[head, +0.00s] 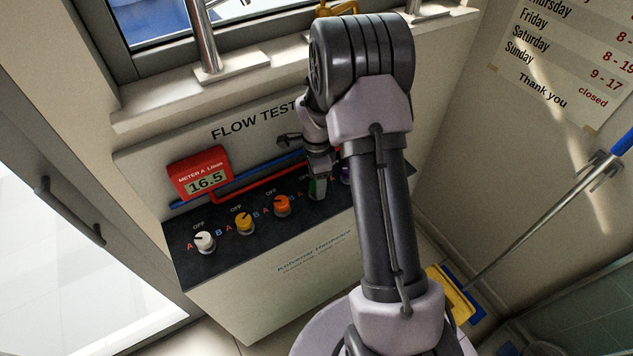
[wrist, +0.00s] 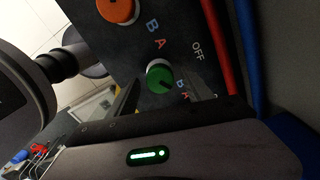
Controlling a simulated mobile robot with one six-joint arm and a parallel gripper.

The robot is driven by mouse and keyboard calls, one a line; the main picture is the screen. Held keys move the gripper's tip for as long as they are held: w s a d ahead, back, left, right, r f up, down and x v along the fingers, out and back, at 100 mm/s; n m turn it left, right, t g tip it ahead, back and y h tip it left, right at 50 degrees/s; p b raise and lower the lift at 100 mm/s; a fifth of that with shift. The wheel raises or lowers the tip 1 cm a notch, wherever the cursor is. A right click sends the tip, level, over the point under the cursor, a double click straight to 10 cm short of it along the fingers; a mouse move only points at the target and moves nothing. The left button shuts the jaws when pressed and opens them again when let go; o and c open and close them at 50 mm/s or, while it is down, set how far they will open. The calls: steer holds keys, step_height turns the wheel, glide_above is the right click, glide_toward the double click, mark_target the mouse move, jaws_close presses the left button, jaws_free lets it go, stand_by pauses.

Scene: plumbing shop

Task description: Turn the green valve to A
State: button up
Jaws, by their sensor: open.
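The green valve (wrist: 160,77) is a round knob on a dark panel. In the wrist view its dark pointer mark seems to slant to the lower right, toward the side of its partly hidden blue B; its red A is above it and OFF is at upper right. My gripper (wrist: 160,97) is open, with one finger to the left of the knob and one to the right, at its near side. I cannot tell whether they touch it. In the head view my gripper (head: 318,172) is over the green valve (head: 317,190), hiding most of it.
White (head: 205,241), yellow (head: 243,222) and orange (head: 282,205) knobs stand to the left; a purple one (head: 345,173) is mostly hidden by my arm. Red and blue pipes run behind the knobs. A red meter (head: 201,173) reads 16.5.

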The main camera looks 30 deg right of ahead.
steer(key=shift+c, duration=0.5)
jaws_close()
steer(key=n, duration=0.5)
steer(key=shift+n, duration=0.4)
steer(key=n, duration=0.6)
steer(key=n+p, duration=0.1)
steer(key=n, duration=0.5)
steer(key=shift+n, duration=0.4)
steer(key=n+p, duration=0.1)
steer(key=n, duration=0.4)
steer(key=shift+n, duration=0.3)
